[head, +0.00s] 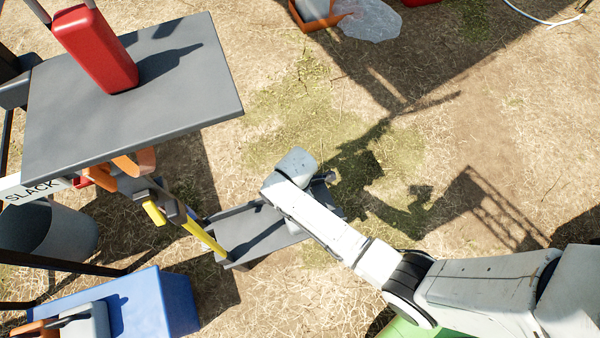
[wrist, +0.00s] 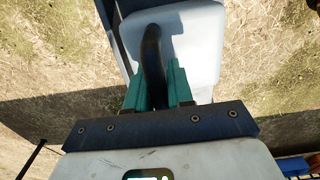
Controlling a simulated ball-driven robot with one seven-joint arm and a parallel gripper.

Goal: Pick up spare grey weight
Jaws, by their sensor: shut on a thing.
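In the wrist view, the spare grey weight (wrist: 197,40) is a pale grey block with a dark curved handle (wrist: 152,50). My gripper (wrist: 158,82) has its teal fingers on both sides of the handle and is shut on it. The block's lower part is hidden behind the fingers and the gripper body. A dark grey tray or shelf edge shows beside and behind the block; I cannot tell whether they touch. In the head view, my arm's end is over the right part of a low dark grey tray (head: 240,232), and the fingers are hidden there.
A grey table (head: 190,95) with a red block (head: 97,50) stands at upper left. A "SLACK" sign (head: 35,188), a yellow bar (head: 205,238) and a blue box (head: 172,300) are left of the tray. Dry grass to the right is mostly open.

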